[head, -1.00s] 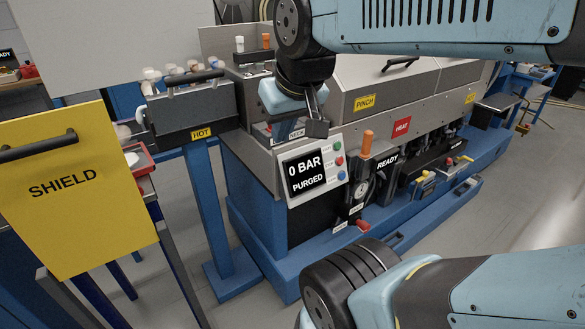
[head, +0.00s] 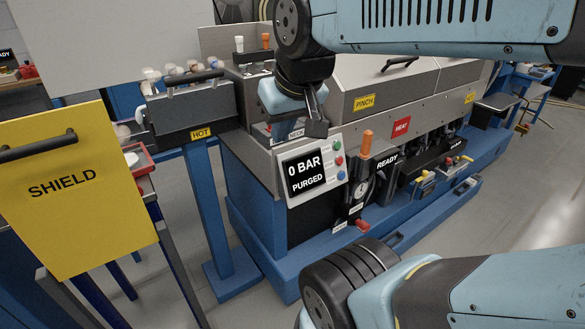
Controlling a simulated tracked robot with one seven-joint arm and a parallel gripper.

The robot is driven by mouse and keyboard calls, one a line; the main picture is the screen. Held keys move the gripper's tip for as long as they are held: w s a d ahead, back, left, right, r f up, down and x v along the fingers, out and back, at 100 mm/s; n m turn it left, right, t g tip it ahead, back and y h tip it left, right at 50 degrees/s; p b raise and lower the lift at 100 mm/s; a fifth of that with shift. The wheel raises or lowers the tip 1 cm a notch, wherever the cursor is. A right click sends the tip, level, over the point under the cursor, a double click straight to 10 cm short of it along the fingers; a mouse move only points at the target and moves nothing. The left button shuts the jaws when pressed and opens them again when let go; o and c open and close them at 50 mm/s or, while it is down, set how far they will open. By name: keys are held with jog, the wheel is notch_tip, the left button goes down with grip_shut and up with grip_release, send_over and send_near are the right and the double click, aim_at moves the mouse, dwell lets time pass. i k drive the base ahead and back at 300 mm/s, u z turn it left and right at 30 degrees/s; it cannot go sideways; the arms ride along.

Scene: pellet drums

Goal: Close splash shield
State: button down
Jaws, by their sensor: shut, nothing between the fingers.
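The splash shield is a yellow panel (head: 75,215) marked SHIELD at the left of the head view, with a black bar handle (head: 38,145) across its upper part. It stands to the left of the dark block marked HOT (head: 200,133), apart from it in the picture. My gripper (head: 315,128) is near the middle, by the corner of the machine just above the display panel. Its fingers look closed with nothing held. It is well to the right of the shield and not touching its handle. My arm covers part of the machine behind it.
The display (head: 303,173) reads 0 BAR PURGED. A long grey machine (head: 390,80) with PINCH and HEAT labels runs to the right on a blue base. A blue post (head: 208,205) stands under the HOT block. Grey floor is open at the lower right.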

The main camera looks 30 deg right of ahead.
aim_at(68, 189)
jog(key=z, duration=0.65)
jog(key=k, duration=1.05)
jog(key=u, duration=0.9)
jog(key=i, duration=1)
jog(key=z, duration=0.05)
